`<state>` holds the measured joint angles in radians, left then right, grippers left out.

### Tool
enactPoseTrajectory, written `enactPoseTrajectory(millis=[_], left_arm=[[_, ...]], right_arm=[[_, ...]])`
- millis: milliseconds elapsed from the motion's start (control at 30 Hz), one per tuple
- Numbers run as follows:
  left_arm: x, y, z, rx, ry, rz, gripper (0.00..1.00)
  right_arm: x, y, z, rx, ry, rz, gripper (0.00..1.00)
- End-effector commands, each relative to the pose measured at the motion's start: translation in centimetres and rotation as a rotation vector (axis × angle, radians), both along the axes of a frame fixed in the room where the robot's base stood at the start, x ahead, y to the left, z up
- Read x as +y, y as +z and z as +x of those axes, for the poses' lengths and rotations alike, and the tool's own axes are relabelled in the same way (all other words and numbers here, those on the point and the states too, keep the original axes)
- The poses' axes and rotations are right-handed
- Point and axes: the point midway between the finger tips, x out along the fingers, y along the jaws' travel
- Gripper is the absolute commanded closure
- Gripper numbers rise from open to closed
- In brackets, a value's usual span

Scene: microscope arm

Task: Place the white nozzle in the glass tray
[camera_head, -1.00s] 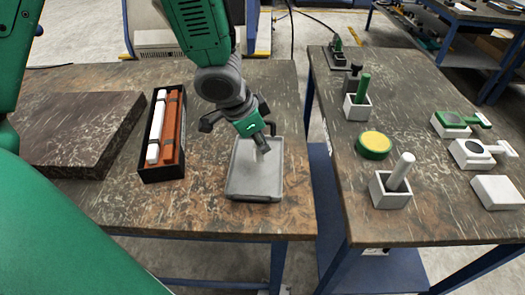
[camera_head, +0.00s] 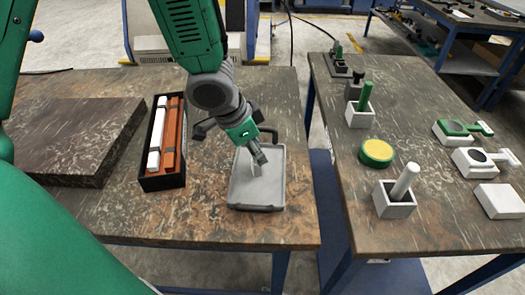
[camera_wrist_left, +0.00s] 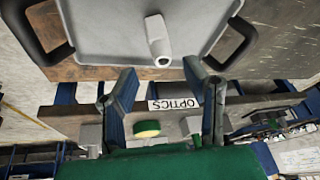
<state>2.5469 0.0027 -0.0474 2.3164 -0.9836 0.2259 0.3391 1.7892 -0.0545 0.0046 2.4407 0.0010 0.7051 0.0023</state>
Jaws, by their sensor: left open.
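The glass tray (camera_head: 240,198) is a shallow light grey tray with dark handles on the near end of the left table. It also fills the top of the left wrist view (camera_wrist_left: 100,36). The white nozzle (camera_wrist_left: 158,42) is a small tapered tube inside the tray. In the head view the nozzle (camera_head: 255,169) shows as a pale shape just below the fingers. My left gripper (camera_head: 260,156) is over the tray. My right gripper is not seen.
A black box (camera_head: 162,182) with white and orange-brown bars stands left of the tray. A dark slab (camera_head: 75,140) lies farther left. The right table, across a gap, carries a green-yellow disc (camera_head: 376,152), white holders (camera_head: 394,205) and several small instruments.

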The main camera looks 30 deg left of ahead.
Motion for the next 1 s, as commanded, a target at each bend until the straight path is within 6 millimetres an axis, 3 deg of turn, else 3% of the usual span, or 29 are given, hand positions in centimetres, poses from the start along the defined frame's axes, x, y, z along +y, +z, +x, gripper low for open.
enactPoseTrajectory(millis=[33, 200, 400, 1000], left_arm=[[0.1, 1.7, -0.4, -0.004, 0.002, -0.002, 0.59], [0.6, 5.1, -1.6, -0.004, 0.0, -0.002, 0.59], [0.9, 7.6, -2.6, -0.001, 0.0, 0.0, 0.59], [1.2, 8.2, -3.0, 0.001, -0.001, 0.001, 0.59]], right_arm=[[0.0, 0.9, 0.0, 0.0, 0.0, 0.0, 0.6], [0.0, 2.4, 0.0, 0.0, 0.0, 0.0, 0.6], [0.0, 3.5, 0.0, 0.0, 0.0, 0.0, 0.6], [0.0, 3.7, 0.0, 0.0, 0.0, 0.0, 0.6]])
